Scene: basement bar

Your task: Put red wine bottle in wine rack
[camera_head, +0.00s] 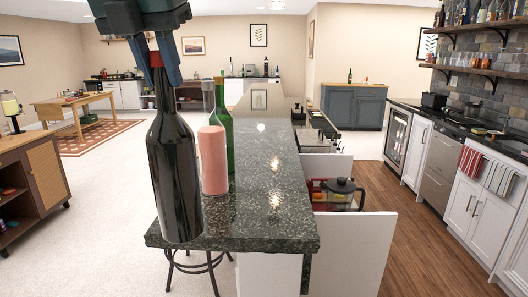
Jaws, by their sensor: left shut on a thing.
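The dark wine bottle (173,160) with a red cap (156,60) is upright at the near left corner of the counter. My left gripper (158,67) comes down from the top and is shut on the bottle's neck at the cap. The bottle's base overlaps the counter's near left edge in the picture; I cannot tell whether it touches the counter. My right gripper is not in view. I cannot make out a wine rack for certain.
A pink cylinder (212,160) and a green bottle (225,125) stand on the dark stone counter (262,215), just right of the held bottle. An open drawer (352,245) with a glass pot (341,190) juts out at right. A stool (200,265) is below.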

